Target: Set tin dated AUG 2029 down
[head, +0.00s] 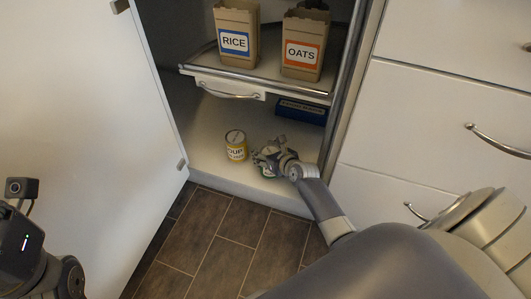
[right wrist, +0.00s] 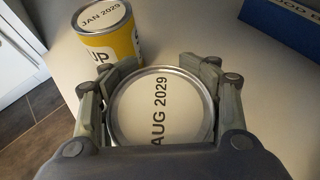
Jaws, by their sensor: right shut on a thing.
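The tin dated AUG 2029 (right wrist: 160,112) is between the fingers of my right gripper (right wrist: 160,80), its dated lid facing the wrist camera. In the head view my right gripper (head: 268,157) is low in the cabinet, shut on this tin, and a little green of the tin's side (head: 267,172) shows beneath it. Whether the tin's base touches the cabinet floor is hidden. A yellow soup tin (head: 236,147) stands upright to its left; its lid reads JAN 2029 in the right wrist view (right wrist: 103,18). My left gripper is not clearly in view; only part of my left arm shows.
The cabinet floor (head: 205,140) has free room around the yellow tin. A blue box (head: 301,110) lies at the back right. Above, a pull-out shelf (head: 225,84) holds a RICE bag (head: 236,30) and an OATS bag (head: 303,45). The open white door (head: 90,130) stands at left.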

